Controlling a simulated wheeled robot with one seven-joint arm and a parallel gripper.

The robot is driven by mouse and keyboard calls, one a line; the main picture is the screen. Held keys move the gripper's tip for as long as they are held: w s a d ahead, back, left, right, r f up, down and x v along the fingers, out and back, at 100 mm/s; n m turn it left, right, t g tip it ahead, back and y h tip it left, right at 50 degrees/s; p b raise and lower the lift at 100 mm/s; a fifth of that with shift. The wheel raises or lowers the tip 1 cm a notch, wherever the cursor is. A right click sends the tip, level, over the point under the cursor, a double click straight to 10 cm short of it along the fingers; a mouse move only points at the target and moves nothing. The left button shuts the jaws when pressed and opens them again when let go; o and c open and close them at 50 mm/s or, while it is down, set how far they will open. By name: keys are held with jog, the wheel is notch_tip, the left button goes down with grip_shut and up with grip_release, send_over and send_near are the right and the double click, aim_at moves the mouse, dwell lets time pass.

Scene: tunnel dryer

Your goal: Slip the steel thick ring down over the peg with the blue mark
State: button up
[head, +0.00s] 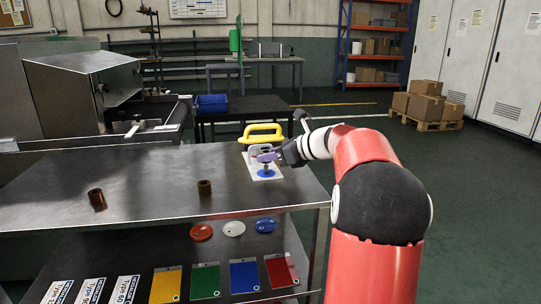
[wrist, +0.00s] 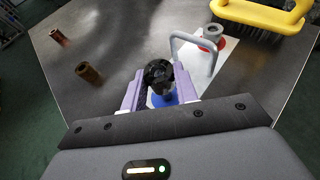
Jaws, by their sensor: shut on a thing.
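My gripper (head: 267,157) is over the white board (head: 276,175) near the table's right end. In the wrist view its two purple fingers are shut on a dark, shiny round thing (wrist: 158,74), which I take to be the steel thick ring. The blue mark (wrist: 166,99) lies on the board below and shows partly between the fingers. The blue mark also shows in the head view (head: 266,178) under the gripper. The held thing and fingers hide the peg in the wrist view, so I cannot tell whether the ring is around it.
A grey U-shaped handle (wrist: 178,46) and a grey round piece at a red mark (wrist: 212,33) stand close by on the board. A yellow-handled brush (head: 262,131) lies behind.

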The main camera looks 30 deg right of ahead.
aim_at(271, 175)
jog(key=shift+r+p, duration=0.1)
jog(key=shift+p, duration=0.25)
jog(key=shift+f+b, duration=0.95)
jog(key=shift+f, duration=0.9)
jog(key=o, duration=1.1)
jog(key=shift+o, duration=0.2)
jog(key=v, duration=0.7)
jog(key=shift+s+d+r, duration=0.15)
jog(key=shift+s+d, duration=0.1)
jog(key=shift+s, duration=0.1)
